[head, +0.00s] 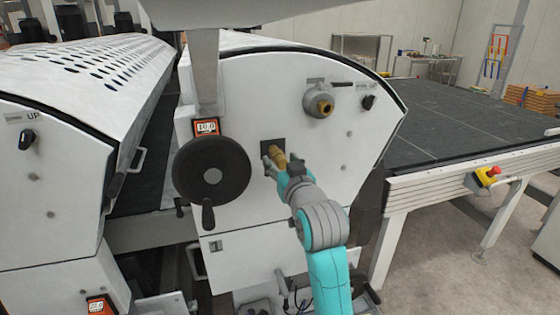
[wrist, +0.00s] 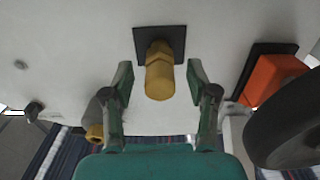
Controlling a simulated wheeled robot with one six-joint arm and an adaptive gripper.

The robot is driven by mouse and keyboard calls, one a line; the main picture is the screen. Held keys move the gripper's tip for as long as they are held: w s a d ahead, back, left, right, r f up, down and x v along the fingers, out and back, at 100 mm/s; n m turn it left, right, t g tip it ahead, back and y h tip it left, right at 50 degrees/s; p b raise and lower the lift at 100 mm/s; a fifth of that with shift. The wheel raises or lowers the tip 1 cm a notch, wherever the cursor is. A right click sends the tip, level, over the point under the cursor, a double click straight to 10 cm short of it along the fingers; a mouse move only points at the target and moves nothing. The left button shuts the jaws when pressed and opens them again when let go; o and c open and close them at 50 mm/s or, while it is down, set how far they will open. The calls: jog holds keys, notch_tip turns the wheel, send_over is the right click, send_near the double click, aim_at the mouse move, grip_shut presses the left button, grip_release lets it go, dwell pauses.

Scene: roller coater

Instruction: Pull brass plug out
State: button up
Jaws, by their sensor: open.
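The brass plug (head: 278,157) sticks out of a dark square plate (head: 267,147) on the white machine panel in the head view. In the wrist view the brass plug (wrist: 159,78) has a hex collar and a rounded end, and projects from the dark plate (wrist: 140,40). My gripper (head: 281,165) is at the plug. In the wrist view my gripper (wrist: 159,80) is open, with one finger on each side of the plug. A gap shows between each finger and the plug.
A black handwheel (head: 211,170) with a handle stands left of the plug, below an orange counter (head: 206,128). A round brass-centred fitting (head: 320,103) and a black knob (head: 368,102) are above right. A conveyor bed (head: 470,125) extends right, with a red emergency button (head: 488,175).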

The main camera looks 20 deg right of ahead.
aim_at(283, 165)
grip_shut()
jog(key=shift+s, duration=0.1)
jog(key=shift+s, duration=2.9)
jog(key=shift+s, duration=1.5)
